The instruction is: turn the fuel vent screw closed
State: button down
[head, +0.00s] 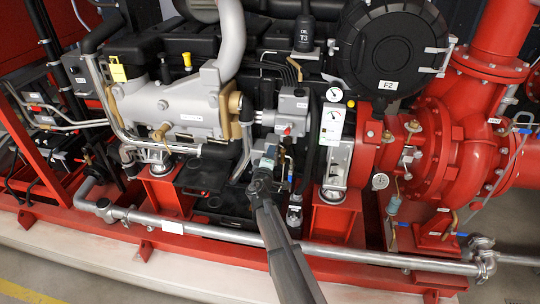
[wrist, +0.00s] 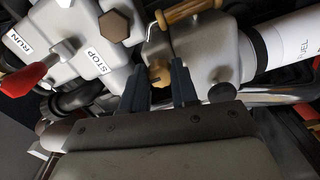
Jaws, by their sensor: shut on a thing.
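The fuel vent screw is a small brass-coloured knob (wrist: 159,74) on a grey housing (wrist: 205,62) in the wrist view. My gripper (wrist: 160,84) has its two dark fingers on either side of the knob and is shut on it. The finger pads hide part of the knob's lower end. In the head view my gripper (head: 267,165) reaches up to the engine's front, below a grey box (head: 292,108). The screw itself is too small to make out there.
Close by in the wrist view are a red-tipped lever (wrist: 35,75) by the RUN and STOP labels, a wooden-looking handle (wrist: 188,11) and a white fuel cylinder (wrist: 285,40). In the head view, a long silver pipe (head: 350,257) crosses low in front of the engine.

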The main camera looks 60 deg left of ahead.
jog(key=shift+m, duration=0.3)
dwell(0.4)
jog(key=c, duration=0.9)
grip_release()
jog(key=shift+o, duration=0.2)
jog(key=v, duration=1.4)
jog(key=shift+w, duration=0.1)
